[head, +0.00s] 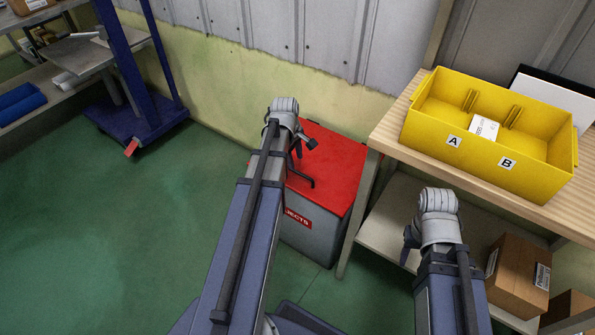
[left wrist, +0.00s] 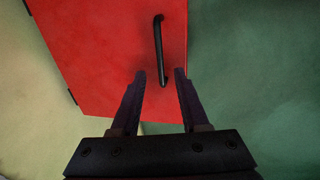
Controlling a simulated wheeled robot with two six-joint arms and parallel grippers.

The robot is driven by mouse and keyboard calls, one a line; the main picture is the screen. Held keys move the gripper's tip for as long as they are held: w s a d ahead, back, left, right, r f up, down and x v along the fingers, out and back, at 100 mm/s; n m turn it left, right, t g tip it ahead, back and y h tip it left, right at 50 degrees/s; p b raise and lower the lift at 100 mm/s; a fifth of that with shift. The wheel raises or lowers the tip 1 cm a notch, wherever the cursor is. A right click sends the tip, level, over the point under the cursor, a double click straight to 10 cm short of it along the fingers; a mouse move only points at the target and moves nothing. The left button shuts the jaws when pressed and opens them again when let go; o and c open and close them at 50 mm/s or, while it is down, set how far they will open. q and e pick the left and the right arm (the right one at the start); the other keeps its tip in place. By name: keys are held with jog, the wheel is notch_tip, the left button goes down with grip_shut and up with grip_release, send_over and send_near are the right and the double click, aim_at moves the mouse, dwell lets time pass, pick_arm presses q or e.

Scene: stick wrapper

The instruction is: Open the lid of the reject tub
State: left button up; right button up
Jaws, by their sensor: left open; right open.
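The reject tub (head: 316,232) is a grey box with a red lid (head: 336,172) and a red label on its front, standing on the floor by the wall. The lid lies shut. A black bar handle (head: 301,178) is on the lid; it also shows in the left wrist view (left wrist: 159,55). My left gripper (left wrist: 159,74) is open and empty, its fingertips on either side of the handle's near end; I cannot tell if they touch it. In the head view my left arm hides part of the lid and tub. My right gripper (head: 408,240) is open, beside the workbench.
A wooden workbench (head: 395,125) stands right of the tub, with a yellow bin (head: 432,125) marked A and B on top and a cardboard box (head: 517,275) on its lower shelf. A blue wheeled frame (head: 140,120) stands at the left. Green floor (head: 90,230) is clear.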

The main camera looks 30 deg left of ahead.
aim_at(298, 172)
pick_arm(q)
jog(key=f+b, duration=0.2)
jog(key=f, duration=0.1)
jog(key=w+f+b, duration=0.1)
jog(key=f+b, duration=0.2)
jog(key=shift+w+f+b, duration=0.1)
jog(key=shift+f+b, duration=0.1)
jog(key=shift+b, duration=0.15)
jog(key=shift+d, duration=0.1)
grip_shut()
jog(key=shift+r, duration=0.1)
dwell(0.9)
